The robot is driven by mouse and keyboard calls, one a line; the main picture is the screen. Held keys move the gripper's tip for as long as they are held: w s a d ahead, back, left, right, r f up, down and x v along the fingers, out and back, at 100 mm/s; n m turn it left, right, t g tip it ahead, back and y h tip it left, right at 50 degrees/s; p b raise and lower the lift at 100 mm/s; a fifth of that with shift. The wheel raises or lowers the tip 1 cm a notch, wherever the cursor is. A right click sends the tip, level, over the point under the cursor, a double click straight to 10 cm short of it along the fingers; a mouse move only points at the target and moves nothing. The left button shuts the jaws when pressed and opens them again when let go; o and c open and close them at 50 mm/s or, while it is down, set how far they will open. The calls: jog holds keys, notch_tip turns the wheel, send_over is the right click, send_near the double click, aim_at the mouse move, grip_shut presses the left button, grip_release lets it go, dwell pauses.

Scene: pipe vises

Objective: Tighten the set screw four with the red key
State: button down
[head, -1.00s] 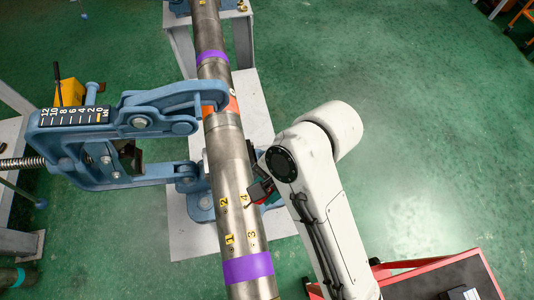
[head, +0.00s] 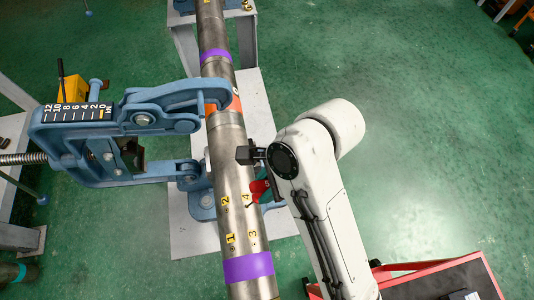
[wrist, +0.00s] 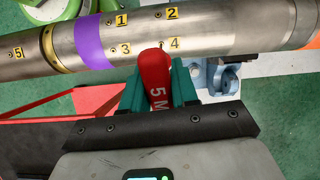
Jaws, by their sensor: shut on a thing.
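My gripper (wrist: 158,95) is shut on the red key (wrist: 155,72); its green fingers sit on both sides of the thick red handle, which reads "5 M". The red key also shows in the head view (head: 259,188), against the right side of the pipe (head: 232,165). The key's far end is at set screw four (wrist: 161,44), just left of the yellow label 4 (wrist: 174,43). How far the tip sits in the screw is hidden. My fingers are mostly hidden in the head view.
A blue vise (head: 120,125) clamps the pipe from the left. Labels 1 (wrist: 122,20), 2 (wrist: 172,13) and 3 (wrist: 125,49) mark neighbouring screws. A purple band (wrist: 88,40) circles the pipe. A red-edged cart (head: 440,265) stands at the lower right.

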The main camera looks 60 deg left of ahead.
jog(key=shift+s+f+m, duration=0.3)
jog(key=m, duration=0.5)
jog(key=shift+a+m, duration=0.2)
jog(key=shift+m, duration=0.1)
jog(key=shift+w+r, duration=0.1)
jog(key=shift+w, duration=0.05)
jog(key=shift+w+r, duration=0.3)
jog(key=shift+r, duration=0.3)
jog(key=n, duration=0.3)
jog(key=shift+d+n, duration=0.2)
jog(key=shift+n, duration=0.2)
jog(key=n, duration=0.5)
jog(key=shift+d, duration=0.2)
jog(key=n, duration=0.4)
jog(key=shift+w+d+n, duration=0.1)
jog(key=shift+d+n, duration=0.05)
jog(key=shift+n, duration=0.15)
jog(key=n, duration=0.4)
jog(key=shift+d+n, duration=0.2)
jog(key=shift+n, duration=0.1)
